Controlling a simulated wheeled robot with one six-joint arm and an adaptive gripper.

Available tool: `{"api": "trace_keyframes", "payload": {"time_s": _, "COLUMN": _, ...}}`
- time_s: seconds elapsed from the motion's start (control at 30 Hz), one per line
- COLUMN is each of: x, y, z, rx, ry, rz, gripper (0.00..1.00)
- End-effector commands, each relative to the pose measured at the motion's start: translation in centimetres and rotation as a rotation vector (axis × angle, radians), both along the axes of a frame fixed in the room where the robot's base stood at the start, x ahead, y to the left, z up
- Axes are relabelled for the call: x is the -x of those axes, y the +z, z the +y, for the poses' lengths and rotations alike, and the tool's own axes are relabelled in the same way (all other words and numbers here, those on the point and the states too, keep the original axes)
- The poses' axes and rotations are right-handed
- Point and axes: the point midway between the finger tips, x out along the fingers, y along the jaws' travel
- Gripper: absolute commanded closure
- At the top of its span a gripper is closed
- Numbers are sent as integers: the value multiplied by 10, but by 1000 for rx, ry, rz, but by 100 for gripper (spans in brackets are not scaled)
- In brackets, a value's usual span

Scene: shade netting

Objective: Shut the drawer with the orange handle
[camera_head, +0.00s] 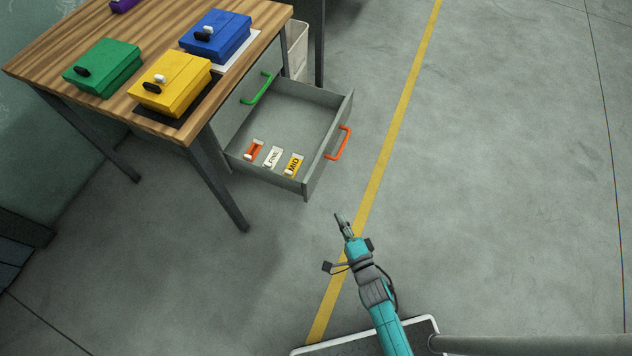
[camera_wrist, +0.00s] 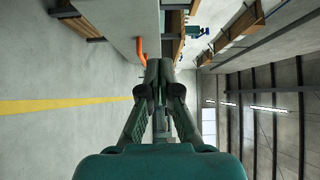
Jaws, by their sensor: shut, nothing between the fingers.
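The drawer (camera_head: 318,166) with the orange handle (camera_head: 338,143) is pulled out from under the wooden table in the head view. Inside it lie an orange tag (camera_head: 253,150), a white tag (camera_head: 273,156) and a yellow tag (camera_head: 294,165). My gripper (camera_head: 339,218) is shut and empty, apart from the drawer, on the near side of its front. In the wrist view the orange handle (camera_wrist: 140,50) shows just left of the tips of my gripper (camera_wrist: 159,64), with the grey drawer front (camera_wrist: 124,22) behind it.
A green handle (camera_head: 257,88) is on another drawer front above the open one. The wooden table (camera_head: 120,28) bears green (camera_head: 103,67), yellow (camera_head: 172,83) and blue (camera_head: 217,36) boxes. A table leg (camera_head: 217,180) stands left of the drawer. The floor right of the yellow line (camera_head: 398,118) is clear.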

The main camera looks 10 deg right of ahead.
Motion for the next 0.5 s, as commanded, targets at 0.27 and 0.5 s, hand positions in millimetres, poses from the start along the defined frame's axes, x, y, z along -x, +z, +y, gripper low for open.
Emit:
{"api": "trace_keyframes", "payload": {"time_s": 0.27, "x": -28, "y": 0, "z": 5, "rx": -11, "ry": 4, "rz": -2, "gripper": 100}}
{"api": "trace_keyframes", "payload": {"time_s": 0.5, "x": -72, "y": 0, "z": 12, "rx": -10, "ry": 3, "rz": -1, "gripper": 100}}
